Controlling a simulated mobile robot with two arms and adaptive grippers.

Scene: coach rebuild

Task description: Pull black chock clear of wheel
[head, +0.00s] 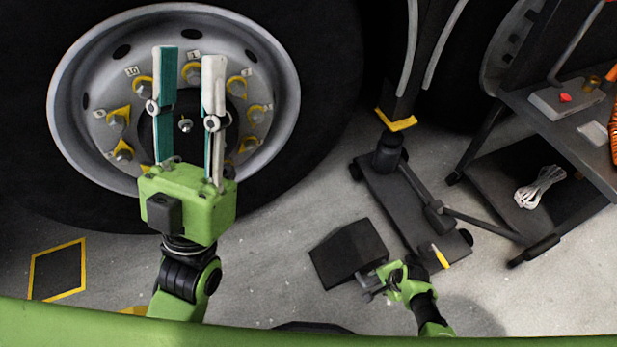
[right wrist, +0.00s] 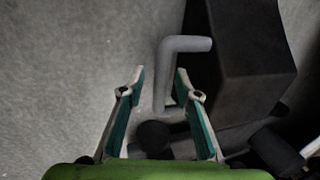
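The black chock (head: 348,252) lies on the floor right of and below the big wheel (head: 285,100), with floor visible between it and the tyre. In the right wrist view the chock (right wrist: 250,60) is at upper right, with a bent grey handle (right wrist: 183,46). My right gripper (head: 372,284) is at the chock's lower right corner. In its wrist view the gripper (right wrist: 160,72) is open, and the handle shows between its fingers; whether they touch it I cannot tell. My left gripper (head: 188,52) is open and empty in front of the wheel hub.
A black floor jack (head: 395,185) stands close right of the chock, under a yellow-edged post. A dark cart (head: 565,125) with a white cable bundle (head: 539,187) on its lower shelf is further right. A yellow-outlined square (head: 58,268) marks the floor at left.

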